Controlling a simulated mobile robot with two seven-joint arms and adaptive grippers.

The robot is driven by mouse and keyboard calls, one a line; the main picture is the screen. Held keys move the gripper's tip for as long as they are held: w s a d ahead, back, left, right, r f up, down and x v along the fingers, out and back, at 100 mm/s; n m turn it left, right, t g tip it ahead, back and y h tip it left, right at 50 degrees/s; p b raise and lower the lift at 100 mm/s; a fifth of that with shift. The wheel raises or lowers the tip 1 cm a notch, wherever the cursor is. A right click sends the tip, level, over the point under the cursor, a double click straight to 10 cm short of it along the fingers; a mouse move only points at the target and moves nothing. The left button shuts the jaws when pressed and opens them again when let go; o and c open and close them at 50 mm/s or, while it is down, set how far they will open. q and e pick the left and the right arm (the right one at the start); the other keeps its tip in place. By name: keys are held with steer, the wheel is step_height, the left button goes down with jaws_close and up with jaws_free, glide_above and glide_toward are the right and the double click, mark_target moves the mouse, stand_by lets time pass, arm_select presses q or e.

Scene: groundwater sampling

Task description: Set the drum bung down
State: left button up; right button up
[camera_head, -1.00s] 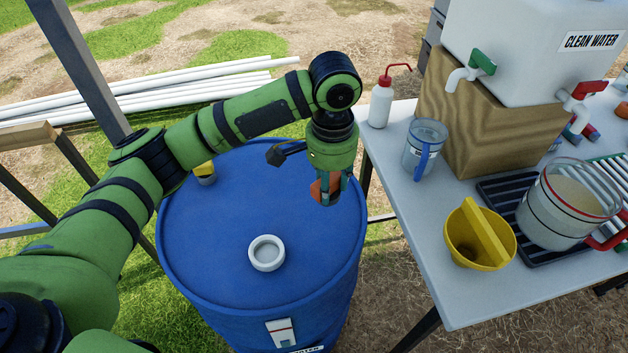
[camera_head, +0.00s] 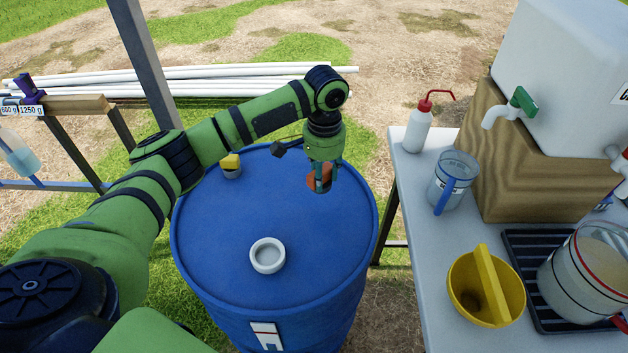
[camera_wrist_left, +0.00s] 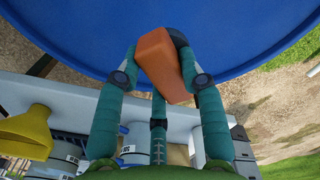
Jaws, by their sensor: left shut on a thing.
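My left gripper (camera_head: 321,185) is shut on the orange drum bung (camera_head: 318,179), holding it over the far right part of the blue drum's top (camera_head: 215,215). In the left wrist view the bung (camera_wrist_left: 160,62) is an orange block between the fingers, with a dark round part partly hidden behind it. I cannot tell whether the bung touches the drum top. A white ring-shaped fitting (camera_head: 267,268) stands on the drum top, nearer to me. My right gripper is not in view.
A small yellow-topped piece (camera_head: 231,163) stands on the drum's far left. The drum's middle is clear.

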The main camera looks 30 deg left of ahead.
arm_select(q)
steer(key=a, duration=0.1)
steer(key=w+a+f, duration=0.1)
steer(key=a+f, duration=0.1)
steer(key=shift+w, duration=0.3)
step_height(320, 180, down, 3)
steer(key=shift+f+p, duration=0.1)
steer(key=shift+p, duration=0.35)
steer(key=shift+f, duration=0.5)
steer(key=shift+f, duration=0.15)
steer(key=o, duration=1.1)
steer(key=shift+c, duration=0.2)
step_height(320, 180, up, 12)
steer(key=b, duration=0.1)
steer(key=shift+r+b, duration=0.2)
steer(key=shift+b, duration=0.1)
